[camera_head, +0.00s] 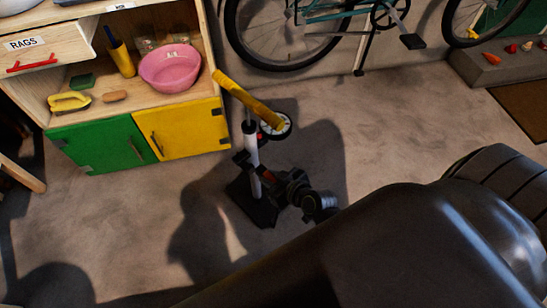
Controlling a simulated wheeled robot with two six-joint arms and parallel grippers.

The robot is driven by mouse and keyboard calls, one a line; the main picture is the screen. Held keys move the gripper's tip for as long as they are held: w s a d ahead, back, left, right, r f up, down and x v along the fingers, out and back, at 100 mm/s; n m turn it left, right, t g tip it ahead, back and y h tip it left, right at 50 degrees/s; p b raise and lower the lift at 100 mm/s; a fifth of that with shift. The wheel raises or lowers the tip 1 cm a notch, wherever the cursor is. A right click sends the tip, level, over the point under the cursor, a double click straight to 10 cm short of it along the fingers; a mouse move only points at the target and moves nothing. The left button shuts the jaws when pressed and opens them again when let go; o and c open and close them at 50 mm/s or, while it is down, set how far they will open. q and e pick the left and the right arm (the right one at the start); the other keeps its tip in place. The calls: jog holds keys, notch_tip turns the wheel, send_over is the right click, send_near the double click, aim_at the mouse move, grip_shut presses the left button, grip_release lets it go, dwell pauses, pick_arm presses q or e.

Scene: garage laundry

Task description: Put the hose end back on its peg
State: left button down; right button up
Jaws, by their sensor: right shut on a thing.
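A floor pump stands upright on the concrete, with a yellow handle (248,98), a white barrel (251,145), a round dial gauge (275,126) and a black base (250,205). A small red part (265,135) shows beside the gauge. My right gripper (257,172) is low at the pump's right side, its fingers close against the barrel. It is shut on the hose end, which is mostly hidden by the dark fingers and shadow. I cannot make out the peg clearly or whether the hose end touches it. My left gripper is out of view.
A wooden cabinet with a green door (101,145) and a yellow door (182,130) stands behind left, holding a pink basin (170,68). A bicycle (335,20) is behind the pump. My right arm covers the lower right. Bare floor lies around the pump.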

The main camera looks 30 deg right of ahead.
aim_at(262, 169)
jog(key=w, duration=0.2)
jog(key=w+a, duration=0.1)
jog(key=w, duration=0.1)
jog(key=shift+w+r+p, duration=0.1)
jog(key=shift+w+p, duration=0.05)
jog(key=shift+p, duration=0.15)
jog(key=w, duration=0.2)
jog(key=w+a, duration=0.1)
jog(key=w, duration=0.2)
jog(key=shift+a, duration=0.1)
jog(key=shift+w+a, duration=0.15)
jog(key=shift+w, duration=0.45)
jog(key=shift+w+a, duration=0.15)
jog(key=shift+w, duration=0.25)
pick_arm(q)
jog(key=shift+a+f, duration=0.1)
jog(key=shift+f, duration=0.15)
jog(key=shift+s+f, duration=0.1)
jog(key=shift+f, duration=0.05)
pick_arm(e)
jog(key=shift+f, duration=0.2)
